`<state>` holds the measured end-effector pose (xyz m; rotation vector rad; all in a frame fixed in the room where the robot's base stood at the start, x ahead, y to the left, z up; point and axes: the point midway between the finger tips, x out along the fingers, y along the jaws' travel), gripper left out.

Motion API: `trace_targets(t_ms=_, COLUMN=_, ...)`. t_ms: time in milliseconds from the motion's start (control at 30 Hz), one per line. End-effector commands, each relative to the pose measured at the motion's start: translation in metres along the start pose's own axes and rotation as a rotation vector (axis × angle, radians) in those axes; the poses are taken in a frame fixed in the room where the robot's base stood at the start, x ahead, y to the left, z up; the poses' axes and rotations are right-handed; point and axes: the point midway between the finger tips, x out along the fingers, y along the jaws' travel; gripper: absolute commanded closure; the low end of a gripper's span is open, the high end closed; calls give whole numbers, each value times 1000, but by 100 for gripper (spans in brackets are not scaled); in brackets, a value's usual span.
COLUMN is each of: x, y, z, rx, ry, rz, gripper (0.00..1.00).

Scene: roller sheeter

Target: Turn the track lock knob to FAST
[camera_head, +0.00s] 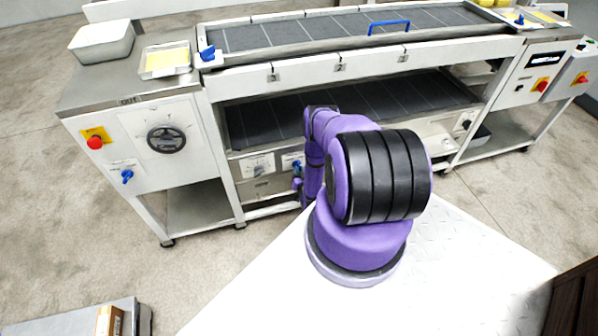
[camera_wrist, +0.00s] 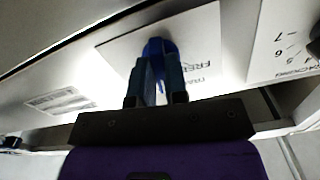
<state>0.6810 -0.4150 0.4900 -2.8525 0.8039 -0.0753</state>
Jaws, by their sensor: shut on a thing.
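The track lock knob is blue and sits on a white label plate (camera_wrist: 203,42) under the machine's lower belt. In the wrist view the knob (camera_wrist: 157,47) is between the fingertips of my gripper (camera_wrist: 159,75), which is shut on it. The plate's lettering appears upside down; I can read "FREE" and part of "TRACK". The FAST mark cannot be made out. In the head view the knob (camera_head: 296,164) is small, just above my gripper (camera_head: 297,183), and partly hidden by my purple arm.
A numbered dial plate (camera_wrist: 285,45) is close beside the knob plate. In the head view a dial (camera_head: 258,169) sits left of it. The lower belt (camera_head: 265,122) overhangs this panel. A handwheel (camera_head: 166,139) and red stop button (camera_head: 95,142) are on the left cabinet.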

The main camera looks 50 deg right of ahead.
Motion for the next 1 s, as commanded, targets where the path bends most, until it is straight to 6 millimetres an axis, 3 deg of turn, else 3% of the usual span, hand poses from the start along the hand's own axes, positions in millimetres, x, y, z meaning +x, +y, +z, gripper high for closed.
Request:
trace_targets(t_ms=500, x=-2, y=-2, z=0, rx=438, ry=-2, rz=3, gripper=100)
trace_targets(t_ms=1000, x=-2, y=-3, z=0, rx=612, ry=-4, rz=2, gripper=100)
